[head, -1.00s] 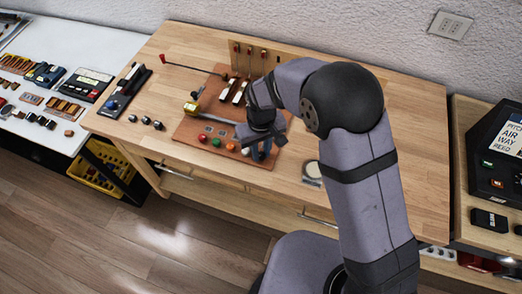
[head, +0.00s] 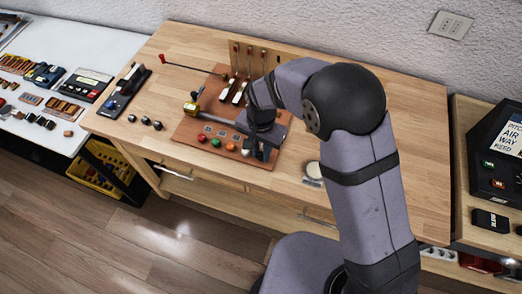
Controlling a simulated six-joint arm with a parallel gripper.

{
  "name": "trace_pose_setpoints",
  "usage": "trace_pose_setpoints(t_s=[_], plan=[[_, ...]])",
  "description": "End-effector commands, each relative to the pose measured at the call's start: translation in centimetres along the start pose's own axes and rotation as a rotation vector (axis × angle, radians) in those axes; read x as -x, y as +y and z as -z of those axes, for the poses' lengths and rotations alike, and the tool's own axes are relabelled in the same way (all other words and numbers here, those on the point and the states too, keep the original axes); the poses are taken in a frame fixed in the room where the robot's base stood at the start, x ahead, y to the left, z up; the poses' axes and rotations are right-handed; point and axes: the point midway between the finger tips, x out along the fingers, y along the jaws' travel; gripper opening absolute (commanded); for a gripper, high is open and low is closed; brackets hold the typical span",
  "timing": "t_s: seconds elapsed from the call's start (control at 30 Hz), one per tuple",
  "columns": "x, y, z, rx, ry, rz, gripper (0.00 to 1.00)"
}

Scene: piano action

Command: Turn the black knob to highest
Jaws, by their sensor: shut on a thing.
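My gripper (head: 261,150) points down over the right front part of a brown board (head: 188,131) on the wooden bench. It is shut on the black knob, which its fingers and wrist hide almost wholly. The knob's setting cannot be read.
A red button (head: 202,138), a green button (head: 216,142), an orange button (head: 231,147) and a white button (head: 246,153) line the board's front, left of my gripper. Upright levers (head: 236,58) stand at the back.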

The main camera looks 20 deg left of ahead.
Motion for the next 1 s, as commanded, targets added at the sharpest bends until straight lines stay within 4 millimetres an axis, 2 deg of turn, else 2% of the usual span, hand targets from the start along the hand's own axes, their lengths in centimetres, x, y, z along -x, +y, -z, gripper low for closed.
trace_pose_setpoints(t_s=[0.4, 0.97, 1.0], plan=[[0.16, -0.14, 0.11, -0.22, 0.003, 0.004, 0.0], [0.17, -0.16, 0.12, -0.253, 0.003, 0.005, 0.0], [0.17, -0.16, 0.12, -0.253, 0.003, 0.005, 0.27]])
